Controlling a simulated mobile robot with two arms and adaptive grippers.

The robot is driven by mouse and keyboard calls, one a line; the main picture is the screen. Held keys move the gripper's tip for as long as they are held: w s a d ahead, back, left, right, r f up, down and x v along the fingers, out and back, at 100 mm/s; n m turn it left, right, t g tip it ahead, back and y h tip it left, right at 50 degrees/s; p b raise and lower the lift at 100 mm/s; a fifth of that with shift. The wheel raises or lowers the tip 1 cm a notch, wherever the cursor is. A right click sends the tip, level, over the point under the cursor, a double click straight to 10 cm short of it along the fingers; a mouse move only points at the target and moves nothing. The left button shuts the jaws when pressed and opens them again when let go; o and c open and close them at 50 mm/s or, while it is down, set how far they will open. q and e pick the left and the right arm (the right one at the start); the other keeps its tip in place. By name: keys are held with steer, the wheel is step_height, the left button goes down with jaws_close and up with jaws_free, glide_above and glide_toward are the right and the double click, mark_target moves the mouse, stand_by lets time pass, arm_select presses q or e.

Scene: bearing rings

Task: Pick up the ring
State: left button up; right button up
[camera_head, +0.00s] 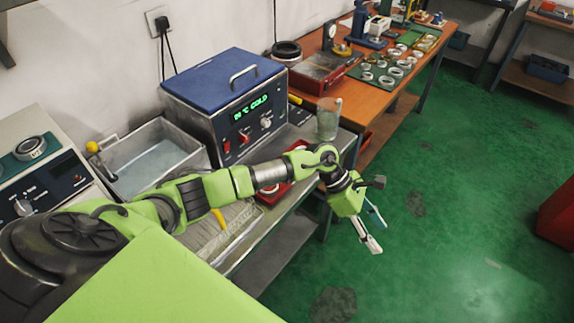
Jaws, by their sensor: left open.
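Several metal rings (396,72) lie on a green mat (353,73) on the wooden bench at the back. A single ring (31,147) sits on a grey device at the far left. A red tray (284,190) beneath my left arm seems to hold another ring, mostly hidden by the arm. Which ring the task means cannot be told. My left gripper (378,236) is open and empty. It hangs over the green floor, right of the metal bench and well in front of the mat. My right gripper is out of view.
A blue-lidded box with a green display (225,110) stands on the metal bench, beside an open basin (150,163) and a glass beaker (328,118). A red case (318,73) is on the wooden bench. The floor to the right is mostly clear.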

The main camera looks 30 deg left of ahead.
arm_select(q)
steer(key=w+a+r+m+y, duration=0.2)
steer(key=a+r+m+y, duration=0.15)
steer(key=a, duration=0.55)
steer(key=w+a+r+m+t+y, duration=0.15)
steer(key=a+r+y, duration=0.3)
steer(key=a, duration=0.45)
steer(key=w+a+r+m+y, duration=0.1)
steer(key=a+r+m+y, duration=0.3)
steer(key=a, duration=0.5)
steer(key=shift+n+y, duration=0.5)
steer(key=shift+n, duration=0.1)
steer(key=b+x, duration=0.4)
steer(key=x, duration=0.4)
steer(key=shift+d, duration=0.2)
steer(key=b+x, duration=0.2)
steer(key=x, duration=0.1)
steer(key=b+x, duration=0.3)
steer(key=shift+w, duration=0.2)
steer(key=shift+r, duration=0.2)
steer(key=c, duration=0.9)
